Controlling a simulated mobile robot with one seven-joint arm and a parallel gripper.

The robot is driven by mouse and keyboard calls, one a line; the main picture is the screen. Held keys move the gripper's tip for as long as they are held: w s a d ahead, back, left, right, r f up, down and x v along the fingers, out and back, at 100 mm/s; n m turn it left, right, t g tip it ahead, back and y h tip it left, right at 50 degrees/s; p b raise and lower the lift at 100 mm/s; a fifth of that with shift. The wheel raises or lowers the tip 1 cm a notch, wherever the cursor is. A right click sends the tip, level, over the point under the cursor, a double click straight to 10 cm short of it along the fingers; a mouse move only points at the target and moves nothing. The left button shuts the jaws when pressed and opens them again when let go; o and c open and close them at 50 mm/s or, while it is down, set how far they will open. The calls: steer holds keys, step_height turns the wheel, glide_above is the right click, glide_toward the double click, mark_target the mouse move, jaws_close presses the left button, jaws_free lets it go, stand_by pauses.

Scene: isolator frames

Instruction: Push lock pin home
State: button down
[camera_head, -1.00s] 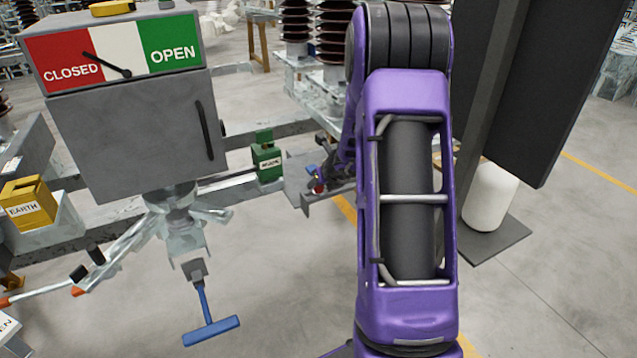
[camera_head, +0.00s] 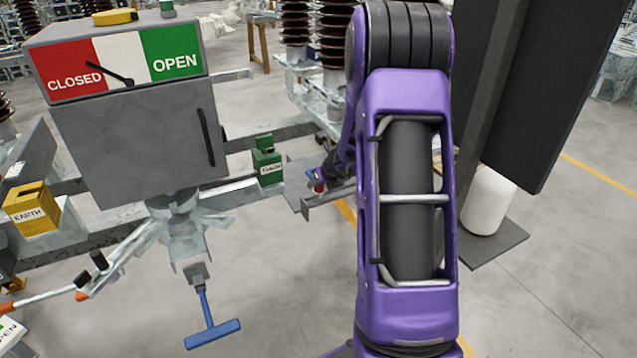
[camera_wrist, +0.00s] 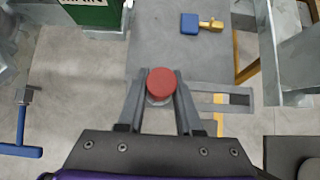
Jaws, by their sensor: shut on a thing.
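A pin with a round red head (camera_wrist: 161,83) stands between my fingers in the wrist view, at the grey metal plate (camera_wrist: 150,50). I take it for the lock pin. My gripper (camera_wrist: 160,98) is shut on it, one finger on each side. The pin's shaft below the head is mostly hidden, so I cannot tell how deep it sits. In the head view the red head (camera_head: 319,188) shows small beside the plate's bracket (camera_head: 305,200), with my gripper partly hidden by my arm.
A blue and brass piece (camera_wrist: 190,23) lies on the plate beyond the pin. A green box (camera_head: 267,165) stands left of the plate. The grey cabinet (camera_head: 135,145) has a CLOSED/OPEN dial, with a blue T-handle (camera_head: 213,334) below. A dark panel (camera_head: 560,80) stands right of my arm.

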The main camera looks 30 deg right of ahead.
steer(key=shift+r+p, duration=1.95)
steer(key=shift+r, duration=0.45)
steer(key=shift+a, duration=0.1)
